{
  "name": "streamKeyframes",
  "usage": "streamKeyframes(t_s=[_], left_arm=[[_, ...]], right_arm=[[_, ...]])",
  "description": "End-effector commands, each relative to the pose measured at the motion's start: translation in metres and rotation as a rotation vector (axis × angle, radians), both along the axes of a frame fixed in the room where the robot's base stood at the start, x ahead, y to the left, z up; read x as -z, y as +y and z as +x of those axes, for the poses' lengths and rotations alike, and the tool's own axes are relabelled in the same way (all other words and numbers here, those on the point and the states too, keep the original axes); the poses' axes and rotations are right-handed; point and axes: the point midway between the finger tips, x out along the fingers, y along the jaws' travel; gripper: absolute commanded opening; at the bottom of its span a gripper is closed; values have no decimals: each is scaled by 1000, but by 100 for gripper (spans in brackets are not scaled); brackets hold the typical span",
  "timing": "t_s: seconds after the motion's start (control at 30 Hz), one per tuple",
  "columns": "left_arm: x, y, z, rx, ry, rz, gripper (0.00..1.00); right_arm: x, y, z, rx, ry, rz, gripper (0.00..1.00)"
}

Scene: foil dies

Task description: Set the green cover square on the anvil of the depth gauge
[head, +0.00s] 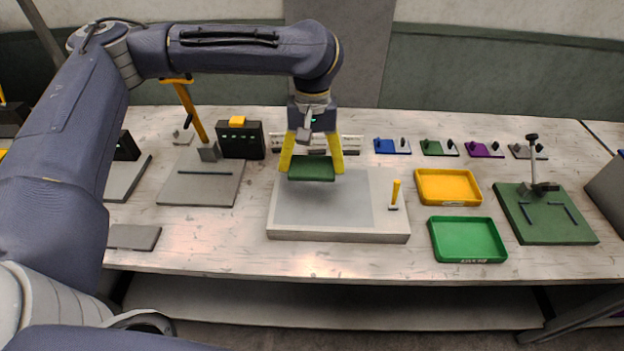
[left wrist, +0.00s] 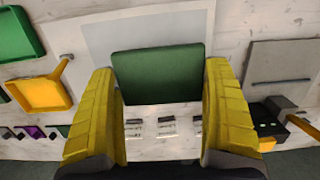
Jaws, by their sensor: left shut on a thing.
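The green cover (head: 311,170) is a flat dark green plate. My left gripper (head: 312,164) is shut on it, one yellow finger at each side, and holds it over the back part of a pale block with a grey top (head: 325,207). In the left wrist view, the cover (left wrist: 158,73) spans between both fingers. I cannot tell for sure which fixture is the depth gauge. A grey plate with a yellow post (head: 197,187) stands left, by a black box with small lights (head: 241,141). A green-based stand with an upright post (head: 545,214) is far right. My right gripper is not in view.
A yellow tray (head: 447,186) and a green tray (head: 467,240) lie right of the block. A small yellow handle (head: 395,193) stands on the block's right edge. Several small coloured plates line the back. A loose grey plate (head: 133,237) lies front left.

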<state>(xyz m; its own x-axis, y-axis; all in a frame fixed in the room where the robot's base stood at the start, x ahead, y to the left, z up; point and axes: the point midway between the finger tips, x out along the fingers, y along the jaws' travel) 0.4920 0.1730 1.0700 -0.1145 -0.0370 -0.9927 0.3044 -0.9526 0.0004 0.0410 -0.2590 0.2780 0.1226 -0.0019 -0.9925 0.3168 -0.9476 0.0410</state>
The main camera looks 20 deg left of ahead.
Motion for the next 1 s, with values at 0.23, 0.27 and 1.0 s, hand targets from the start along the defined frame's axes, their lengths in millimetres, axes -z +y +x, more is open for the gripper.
streamKeyframes(t_s=[0.23,0.27,1.0], left_arm=[[-43,0,1,1,-4,1,50],[-47,0,1,1,-4,1,50],[-34,18,20,287,6,0,50]], right_arm=[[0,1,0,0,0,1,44],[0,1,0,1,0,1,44],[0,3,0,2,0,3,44]])
